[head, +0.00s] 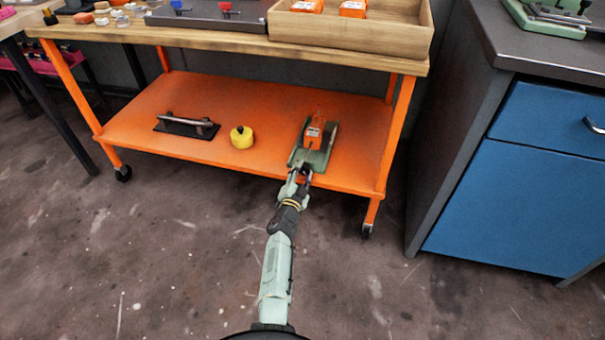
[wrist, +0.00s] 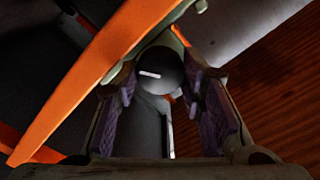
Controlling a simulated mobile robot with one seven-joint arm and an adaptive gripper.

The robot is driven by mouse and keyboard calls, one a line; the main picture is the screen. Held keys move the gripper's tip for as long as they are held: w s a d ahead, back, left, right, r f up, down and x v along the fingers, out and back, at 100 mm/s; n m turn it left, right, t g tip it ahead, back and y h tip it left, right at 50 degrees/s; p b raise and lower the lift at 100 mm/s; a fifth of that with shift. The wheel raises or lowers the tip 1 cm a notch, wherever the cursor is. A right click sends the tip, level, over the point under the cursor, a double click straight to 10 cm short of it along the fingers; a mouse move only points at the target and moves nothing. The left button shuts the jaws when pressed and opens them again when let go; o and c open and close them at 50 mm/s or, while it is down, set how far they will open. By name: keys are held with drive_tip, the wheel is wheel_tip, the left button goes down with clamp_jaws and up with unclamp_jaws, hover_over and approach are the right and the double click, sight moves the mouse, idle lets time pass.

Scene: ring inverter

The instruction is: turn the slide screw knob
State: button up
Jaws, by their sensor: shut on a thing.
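A green slide device (head: 301,158) lies on the orange lower shelf of the cart, at its right half, with an orange block (head: 314,133) on it. My gripper (head: 302,176) is at the near end of the device, at the shelf's front edge. In the wrist view, a round black knob (wrist: 158,72) with a white mark sits between the two purple-padded fingers of my gripper (wrist: 161,88). The gripper is shut on the knob. The white mark lies nearly level, tilted slightly. In the head view the knob is hidden by my gripper.
The orange shelf (head: 180,105) also holds a yellow round object (head: 241,137) and a dark plate with a bar handle (head: 187,125). The wooden top overhangs above. A blue cabinet (head: 520,185) stands to the right. The floor in front is clear.

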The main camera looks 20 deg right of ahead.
idle(0.3)
drive_tip(key=o, duration=1.2)
drive_tip(key=shift+c, duration=0.2)
